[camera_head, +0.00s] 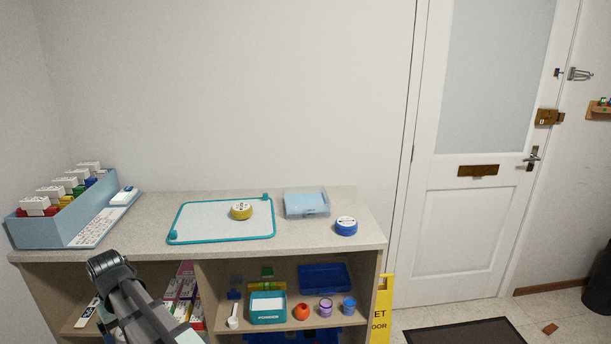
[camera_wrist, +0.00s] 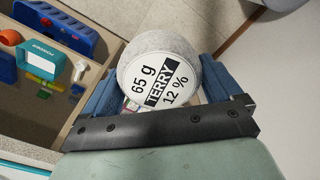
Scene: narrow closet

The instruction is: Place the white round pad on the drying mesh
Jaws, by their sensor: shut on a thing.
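The white round pad (camera_wrist: 160,62) is held between the two blue fingers of my gripper (camera_wrist: 158,85) in the wrist view. Its label reads "65 g TERRY 12 %". The pad is in the air, with shelf and floor seen behind it. The pad and fingers cannot be made out in the head view, where a dark part of my arm shows at the lower left. The drying mesh (camera_head: 205,222), a pale panel with a teal frame, lies flat on the counter. A yellow round item (camera_head: 241,211) sits on its right half.
A blue round item (camera_head: 346,226) and a light blue tray (camera_head: 306,205) stand right of the mesh. A blue box (camera_head: 65,213) of labelled blocks stands at the left. Below, the shelf (camera_head: 285,328) holds a teal bin, a red ball and several small containers.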

